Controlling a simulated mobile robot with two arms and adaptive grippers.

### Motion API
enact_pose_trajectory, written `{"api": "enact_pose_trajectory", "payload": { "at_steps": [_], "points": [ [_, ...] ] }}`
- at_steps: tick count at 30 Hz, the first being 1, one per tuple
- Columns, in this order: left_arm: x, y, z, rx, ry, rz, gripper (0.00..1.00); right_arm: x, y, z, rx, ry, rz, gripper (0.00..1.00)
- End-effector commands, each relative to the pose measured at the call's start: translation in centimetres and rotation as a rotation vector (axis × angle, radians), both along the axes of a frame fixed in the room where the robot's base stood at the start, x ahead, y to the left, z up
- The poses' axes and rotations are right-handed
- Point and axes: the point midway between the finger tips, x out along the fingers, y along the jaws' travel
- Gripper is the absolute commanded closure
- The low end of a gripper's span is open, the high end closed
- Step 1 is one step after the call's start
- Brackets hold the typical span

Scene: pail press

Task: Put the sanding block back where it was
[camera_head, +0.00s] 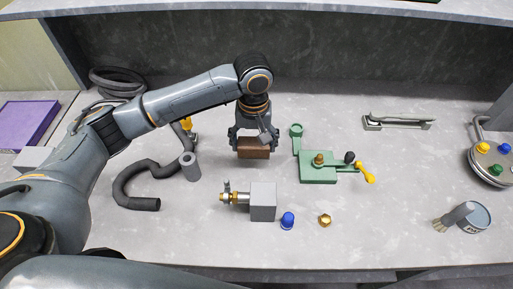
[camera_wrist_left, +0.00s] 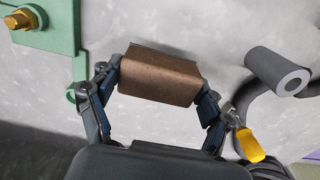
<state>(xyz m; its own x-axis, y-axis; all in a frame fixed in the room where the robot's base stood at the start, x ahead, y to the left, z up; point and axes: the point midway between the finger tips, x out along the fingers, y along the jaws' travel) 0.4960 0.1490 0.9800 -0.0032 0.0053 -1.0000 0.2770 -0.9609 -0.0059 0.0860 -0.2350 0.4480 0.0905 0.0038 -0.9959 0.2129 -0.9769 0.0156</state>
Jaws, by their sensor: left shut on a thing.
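The brown sanding block (camera_head: 254,148) is held between the fingers of my left gripper (camera_head: 253,140), near the middle of the worktop. In the left wrist view the block (camera_wrist_left: 160,76) spans the space between the two fingers (camera_wrist_left: 160,98), which press on its ends. A thin dark strip shows along its far edge. I cannot tell whether the block touches the worktop or hangs just above it. My right gripper is not in view.
A green fixture (camera_head: 318,167) with a yellow-tipped lever stands just right of the block. A grey cylinder (camera_head: 190,166) and dark hose (camera_head: 135,182) lie left. A grey block with brass fitting (camera_head: 262,201), blue cap (camera_head: 288,220) and brass nut (camera_head: 325,220) sit in front.

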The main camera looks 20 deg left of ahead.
Motion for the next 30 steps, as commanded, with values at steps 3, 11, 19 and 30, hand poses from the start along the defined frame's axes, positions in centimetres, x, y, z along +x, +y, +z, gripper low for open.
{"api": "enact_pose_trajectory", "payload": {
  "at_steps": [3,11,19,30],
  "points": [
    [1.2,0.0,-1.3,0.000,0.000,0.001,0.47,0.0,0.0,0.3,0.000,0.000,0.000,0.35],
    [2.3,0.0,-3.5,0.001,0.001,0.000,0.47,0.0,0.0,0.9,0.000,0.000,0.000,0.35],
    [2.3,0.0,-5.7,0.000,-0.003,-0.002,0.47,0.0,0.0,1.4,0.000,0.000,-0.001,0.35],
    [2.3,0.0,-6.0,0.000,-0.002,-0.002,0.05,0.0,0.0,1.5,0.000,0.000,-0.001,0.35]
  ]
}}
